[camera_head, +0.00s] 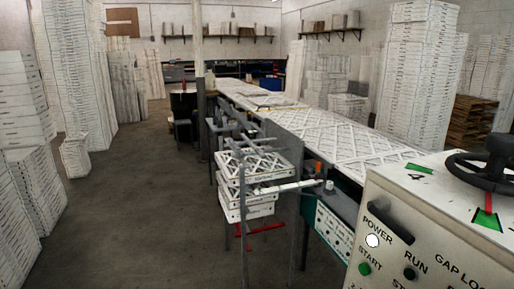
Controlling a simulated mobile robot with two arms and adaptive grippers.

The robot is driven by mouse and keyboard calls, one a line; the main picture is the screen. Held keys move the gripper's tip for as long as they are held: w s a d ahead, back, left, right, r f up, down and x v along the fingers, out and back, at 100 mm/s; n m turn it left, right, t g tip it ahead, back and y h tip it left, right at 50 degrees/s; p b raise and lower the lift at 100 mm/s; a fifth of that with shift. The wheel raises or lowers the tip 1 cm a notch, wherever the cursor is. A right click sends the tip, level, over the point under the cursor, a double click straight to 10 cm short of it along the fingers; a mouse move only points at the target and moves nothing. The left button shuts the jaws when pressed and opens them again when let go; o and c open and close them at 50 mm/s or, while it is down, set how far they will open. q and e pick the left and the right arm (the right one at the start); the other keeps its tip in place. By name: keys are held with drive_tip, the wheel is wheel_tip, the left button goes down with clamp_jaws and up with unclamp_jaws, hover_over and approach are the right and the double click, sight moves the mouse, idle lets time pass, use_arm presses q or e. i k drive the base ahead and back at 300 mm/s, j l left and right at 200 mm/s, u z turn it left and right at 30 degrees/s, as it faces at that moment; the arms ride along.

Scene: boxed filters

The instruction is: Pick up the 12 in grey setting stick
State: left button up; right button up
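I cannot make out a grey setting stick for certain in the head view. A pale machine cabinet (405,235) stands at the front right, with a black handwheel (490,170) and green patches (419,168) on its top. No separate grey stick can be told on the visible part of that top. Neither of my grippers shows in this view.
A long conveyor table (345,150) carrying white lattice-faced filters runs to the back. A grey frame with a stack of boxed filters (245,205) stands at its near end. Tall white stacks (72,70) line the left. The grey floor (130,200) between is clear.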

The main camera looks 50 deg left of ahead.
sight(239, 152)
drive_tip(key=j+u, duration=0.2)
drive_tip(key=u, duration=0.25)
drive_tip(key=i+j+u, duration=0.1)
drive_tip(key=u, duration=0.35)
drive_tip(key=i+j+u, duration=0.25)
drive_tip(key=i+j, duration=0.3)
drive_tip(key=j, duration=0.3)
drive_tip(key=i+j+u, duration=0.3)
drive_tip(key=i+j, duration=0.3)
drive_tip(key=j, duration=0.15)
drive_tip(key=i+u, duration=0.35)
drive_tip(key=k+l, duration=0.05)
